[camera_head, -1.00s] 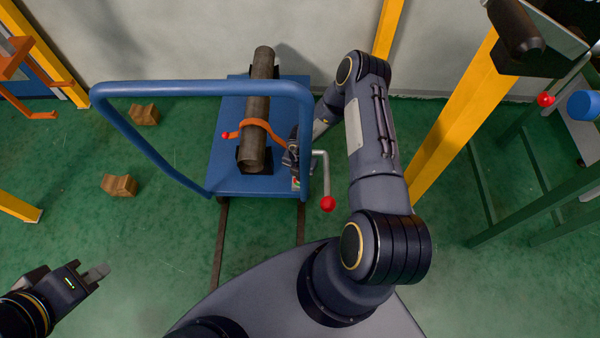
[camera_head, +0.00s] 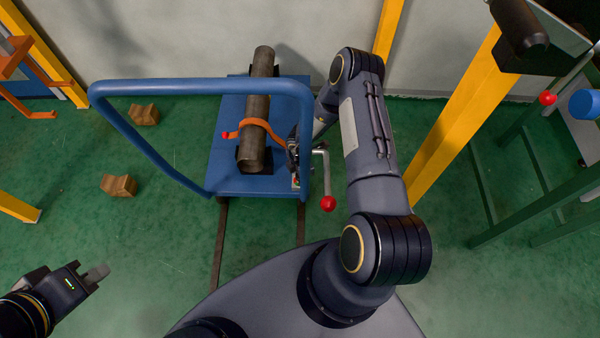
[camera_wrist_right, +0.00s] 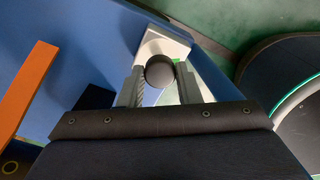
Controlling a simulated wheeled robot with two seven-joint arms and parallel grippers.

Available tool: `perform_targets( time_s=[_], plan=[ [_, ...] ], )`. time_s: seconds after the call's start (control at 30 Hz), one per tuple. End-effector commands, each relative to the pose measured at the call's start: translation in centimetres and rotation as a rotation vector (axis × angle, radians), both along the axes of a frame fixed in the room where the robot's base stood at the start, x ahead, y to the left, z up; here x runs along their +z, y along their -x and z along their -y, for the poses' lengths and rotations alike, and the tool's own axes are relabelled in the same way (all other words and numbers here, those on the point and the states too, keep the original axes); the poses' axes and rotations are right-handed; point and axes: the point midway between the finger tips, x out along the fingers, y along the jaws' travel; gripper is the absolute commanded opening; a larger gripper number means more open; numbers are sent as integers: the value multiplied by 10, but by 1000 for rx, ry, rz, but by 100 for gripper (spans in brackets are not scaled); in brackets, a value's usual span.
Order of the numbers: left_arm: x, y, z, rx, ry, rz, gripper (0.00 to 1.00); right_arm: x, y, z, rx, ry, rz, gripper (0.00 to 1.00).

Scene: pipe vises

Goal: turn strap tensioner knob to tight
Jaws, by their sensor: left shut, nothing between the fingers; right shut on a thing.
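A dark round knob (camera_wrist_right: 159,71) sits between the two fingers of my right gripper (camera_wrist_right: 160,86), in front of a pale plate (camera_wrist_right: 166,42). The right gripper is shut on this knob. In the head view the right gripper (camera_head: 293,155) is at the right side of the blue cart (camera_head: 228,175), beside the pipe, and hides the knob. An orange strap (camera_head: 262,124) passes over the dark pipe (camera_head: 260,95); it also shows in the right wrist view (camera_wrist_right: 24,88). My left gripper (camera_head: 97,274) is shut and empty at the lower left, over the floor.
The cart's blue rail (camera_head: 200,87) passes close to my right arm. A crank with a red ball (camera_head: 327,203) stands just right of the gripper. Two brown blocks (camera_head: 144,114) (camera_head: 119,185) lie on the green floor at left. A yellow post (camera_head: 455,115) rises at right.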

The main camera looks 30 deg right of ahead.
Motion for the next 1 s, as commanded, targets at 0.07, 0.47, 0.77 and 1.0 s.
perform_targets(
  time_s=[0.07,0.47,0.77,1.0],
  plan=[
    [0,0,0,0,0,0,0,0,-1,0,-7,0,1,8],
    [0,0,0,0,0,0,0,0,-1,0,-12,1,1,8],
    [0,0,0,0,0,0,0,0,0,0,-11,0,0,52],
    [3,0,0,0,0,0,0,9,-1,0,-11,0,1,52]
  ],
)
